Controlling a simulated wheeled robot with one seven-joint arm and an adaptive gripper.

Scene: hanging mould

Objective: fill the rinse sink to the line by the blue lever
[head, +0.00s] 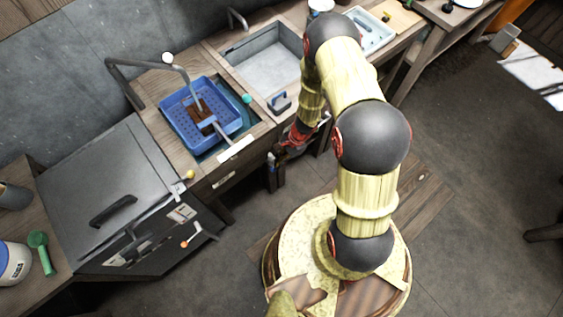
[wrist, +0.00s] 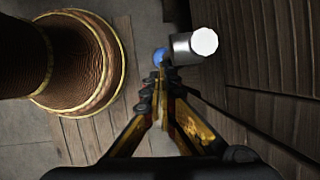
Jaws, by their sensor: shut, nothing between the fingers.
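My gripper (wrist: 161,82) is shut and empty in the wrist view, with a blue ball-shaped knob (wrist: 160,56) just beyond its fingertips. I cannot tell whether they touch. The knob may be the blue lever's end; its shaft is hidden. In the head view my gripper (head: 278,154) is low at the counter's front, partly hidden by my arm. A grey sink (head: 266,62) shows a pale bottom, its right part behind my arm. Another sink (head: 228,150), to its left, holds a blue perforated basket (head: 212,130). I cannot make out a fill line or which sink is for rinsing.
A grey cylinder with a white end (wrist: 196,45) is beside the blue knob. Wooden cabinet boards (wrist: 270,115) are close on the right of the wrist view. A dark lidded unit (head: 105,195) stands left of the sinks.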

